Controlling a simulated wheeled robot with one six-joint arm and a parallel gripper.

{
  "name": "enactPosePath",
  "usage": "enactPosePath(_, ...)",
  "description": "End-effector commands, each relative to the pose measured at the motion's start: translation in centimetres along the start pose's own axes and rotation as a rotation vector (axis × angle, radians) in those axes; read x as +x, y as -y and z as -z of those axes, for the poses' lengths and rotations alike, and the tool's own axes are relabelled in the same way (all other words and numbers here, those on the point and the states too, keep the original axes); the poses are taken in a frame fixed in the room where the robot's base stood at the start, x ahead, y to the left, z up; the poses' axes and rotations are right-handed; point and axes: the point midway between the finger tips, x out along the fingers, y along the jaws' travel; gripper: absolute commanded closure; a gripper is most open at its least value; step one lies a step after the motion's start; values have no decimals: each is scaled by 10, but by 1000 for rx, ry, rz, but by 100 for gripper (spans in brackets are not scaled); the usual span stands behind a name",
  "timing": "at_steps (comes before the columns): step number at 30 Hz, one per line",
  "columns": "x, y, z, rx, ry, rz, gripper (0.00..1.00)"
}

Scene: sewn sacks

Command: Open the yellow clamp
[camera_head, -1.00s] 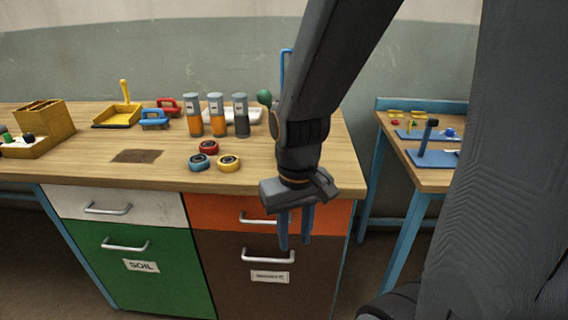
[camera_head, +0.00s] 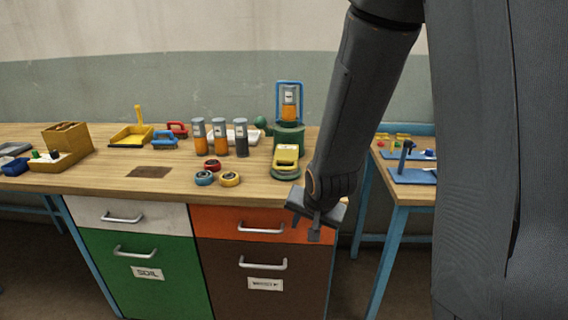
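I cannot pick out the yellow clamp with certainty. A yellow block with a pale face (camera_head: 286,156) stands on a round green base at the right end of the wooden bench, left of my forearm. Small yellow pieces (camera_head: 385,139) lie on the far right table, too small to make out. My gripper (camera_head: 309,228) hangs before the bench's front right edge, lower than the yellow block and apart from it. It is seen at an angle, so its finger gap is unclear. Nothing shows in it.
A green stand with a blue frame (camera_head: 289,88) holds an orange-filled jar behind the yellow block. Several jars (camera_head: 219,136) and tape rolls (camera_head: 229,180) stand left of it. A yellow dustpan (camera_head: 131,136) lies farther left. The bench front centre is mostly clear.

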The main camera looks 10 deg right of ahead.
Motion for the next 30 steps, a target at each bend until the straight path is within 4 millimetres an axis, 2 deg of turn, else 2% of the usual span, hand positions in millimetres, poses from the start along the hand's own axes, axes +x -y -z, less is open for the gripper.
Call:
enactPosePath(3,11,23,36,211,-134,127,71)
enactPosePath(6,16,43,63,391,-225,265,71)
enactPosePath(10,14,62,87,579,-294,440,71)
enactPosePath(15,8,79,104,777,-324,646,71)
enactPosePath(21,-2,87,114,916,-323,811,71)
enactPosePath(26,1,93,121,939,-321,843,71)
enactPosePath(30,14,103,132,938,-320,843,71)
